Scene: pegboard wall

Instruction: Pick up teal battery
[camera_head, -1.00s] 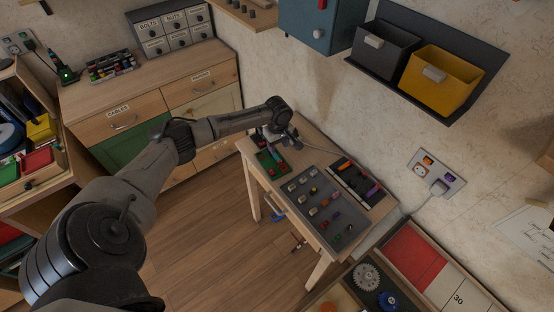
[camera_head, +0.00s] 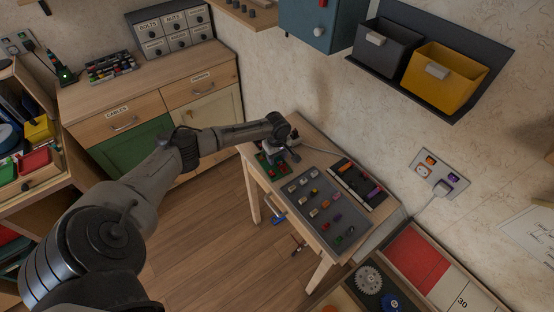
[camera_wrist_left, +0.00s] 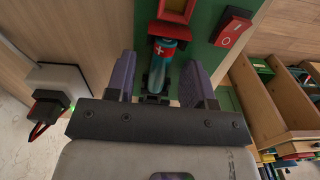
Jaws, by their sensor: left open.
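The teal battery (camera_wrist_left: 158,67) shows in the left wrist view, with a red end marked with a white plus. My left gripper (camera_wrist_left: 160,76) is open, with one finger on each side of the battery. I cannot tell whether the fingers touch it. In the head view my left gripper (camera_head: 286,156) is over the far-left end of the small table, by the green board (camera_head: 265,170), and hides the battery there. My right gripper is not in view.
A red rocker switch (camera_wrist_left: 232,27) sits on the green board. A grey tray (camera_head: 322,214) with several small parts and a dark tray (camera_head: 357,184) lie nearby on the table.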

